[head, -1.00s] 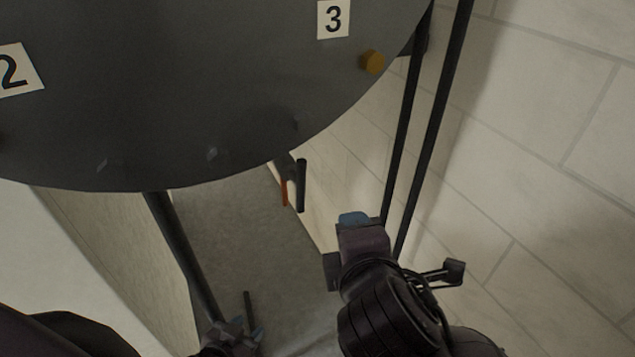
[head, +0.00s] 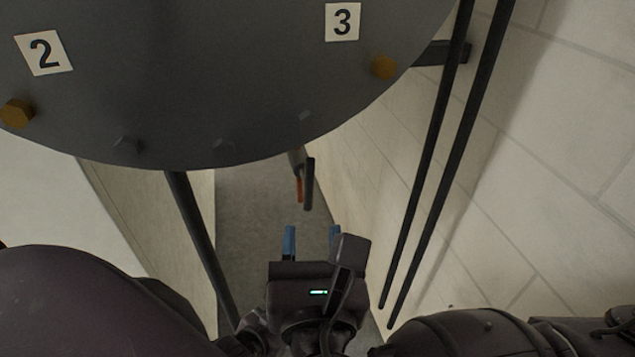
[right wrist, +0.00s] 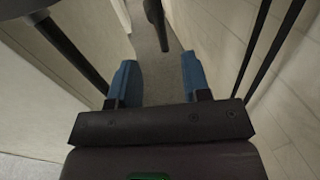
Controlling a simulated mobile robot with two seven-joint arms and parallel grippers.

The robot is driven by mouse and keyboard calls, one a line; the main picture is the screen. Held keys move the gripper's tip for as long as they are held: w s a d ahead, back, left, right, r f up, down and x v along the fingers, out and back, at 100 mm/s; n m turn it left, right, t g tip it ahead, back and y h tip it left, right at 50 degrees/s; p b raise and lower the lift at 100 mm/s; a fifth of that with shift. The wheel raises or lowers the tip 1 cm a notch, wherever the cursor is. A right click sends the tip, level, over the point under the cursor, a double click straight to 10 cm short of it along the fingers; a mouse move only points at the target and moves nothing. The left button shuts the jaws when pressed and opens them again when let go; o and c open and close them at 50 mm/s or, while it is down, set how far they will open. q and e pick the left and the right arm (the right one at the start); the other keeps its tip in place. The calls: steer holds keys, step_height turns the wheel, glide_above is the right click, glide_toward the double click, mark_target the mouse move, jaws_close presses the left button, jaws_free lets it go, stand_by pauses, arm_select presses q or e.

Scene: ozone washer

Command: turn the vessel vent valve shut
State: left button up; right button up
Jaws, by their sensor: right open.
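Under the curved edge of the dark grey vessel (head: 220,90), a short dark valve lever with an orange strip (head: 305,185) hangs down. I take it for the vent valve; its upper mount is mostly hidden by the vessel. My right gripper (head: 312,238) is open and empty, just below and in front of the lever in the head view, its blue fingers pointing toward it. In the right wrist view, the fingers (right wrist: 158,72) are spread apart, and a dark lever-like part (right wrist: 155,20) lies ahead between their lines, not touching them. My left gripper is not in view.
A dark leg (head: 195,235) stands left of the lever. Two dark slanting rods (head: 440,150) run on the right in front of the tiled wall (head: 560,150). The vessel carries labels 2 (head: 43,52) and 3 (head: 342,22). A narrow floor gap (head: 255,195) lies behind the lever.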

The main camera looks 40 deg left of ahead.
mark_target(308, 188)
steer(key=x, duration=0.9)
steer(key=shift+w+a+p, duration=0.1)
steer(key=shift+a+p, duration=0.2)
steer(key=shift+w+a, duration=0.35)
steer(key=shift+w, duration=0.1)
steer(key=shift+c, duration=0.2)
jaws_close()
